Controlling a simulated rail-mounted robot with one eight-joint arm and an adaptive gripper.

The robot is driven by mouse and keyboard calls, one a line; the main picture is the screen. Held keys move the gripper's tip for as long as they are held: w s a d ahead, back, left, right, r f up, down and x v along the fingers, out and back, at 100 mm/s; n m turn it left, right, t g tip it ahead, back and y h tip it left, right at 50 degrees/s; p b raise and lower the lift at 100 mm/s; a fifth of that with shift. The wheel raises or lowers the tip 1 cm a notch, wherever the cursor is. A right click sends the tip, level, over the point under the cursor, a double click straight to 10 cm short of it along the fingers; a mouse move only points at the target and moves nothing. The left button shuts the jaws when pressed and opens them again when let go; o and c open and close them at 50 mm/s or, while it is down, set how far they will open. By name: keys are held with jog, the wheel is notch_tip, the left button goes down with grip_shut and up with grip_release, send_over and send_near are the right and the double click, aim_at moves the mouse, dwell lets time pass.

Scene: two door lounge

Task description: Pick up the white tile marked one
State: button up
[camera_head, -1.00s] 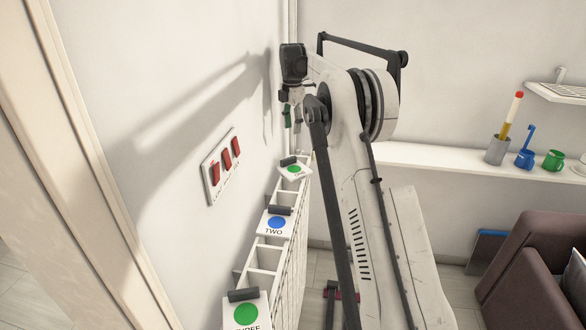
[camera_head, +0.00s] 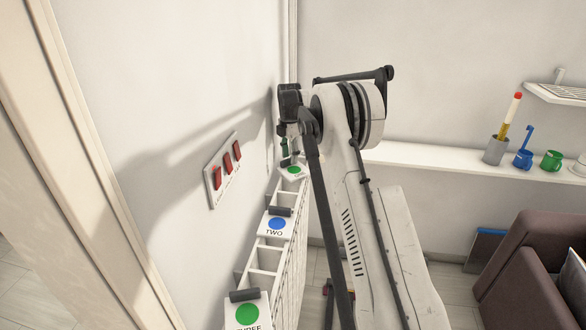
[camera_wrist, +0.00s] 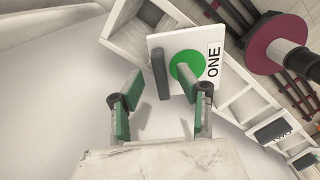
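The white tile marked ONE (camera_wrist: 200,58) has a green disc and a dark bar handle (camera_wrist: 159,73). It lies on the far end of the white slotted rack; in the head view the tile (camera_head: 293,171) is small and partly covered at its top by my gripper. My gripper (camera_wrist: 161,86) is open, with green pads on both fingers. In the wrist view the dark handle appears between the fingertips. I cannot tell whether the fingers touch it. In the head view my gripper (camera_head: 288,148) is just above the tile.
A white tile marked TWO (camera_head: 275,224) and one marked THREE (camera_head: 247,312) lie nearer on the rack (camera_head: 262,258). The wall with a red-switch panel (camera_head: 222,172) is close on the left. A shelf with cups (camera_head: 440,160) and a brown sofa (camera_head: 525,270) are at right.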

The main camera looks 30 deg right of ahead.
jog(key=shift+f, duration=1.05)
grip_shut()
jog(key=shift+d+r, duration=0.1)
jog(key=shift+r, duration=0.05)
jog(key=shift+s+d+r, duration=0.1)
jog(key=shift+s+r, duration=0.05)
jog(key=shift+r, duration=0.05)
notch_tip(320, 180, up, 6)
jog(key=shift+r+b, duration=0.25)
jog(key=shift+b, duration=0.75)
jog(key=s+d+b, duration=0.3)
jog(key=s+d, duration=0.9)
jog(key=d, duration=0.3)
jog(key=shift+d, duration=0.3)
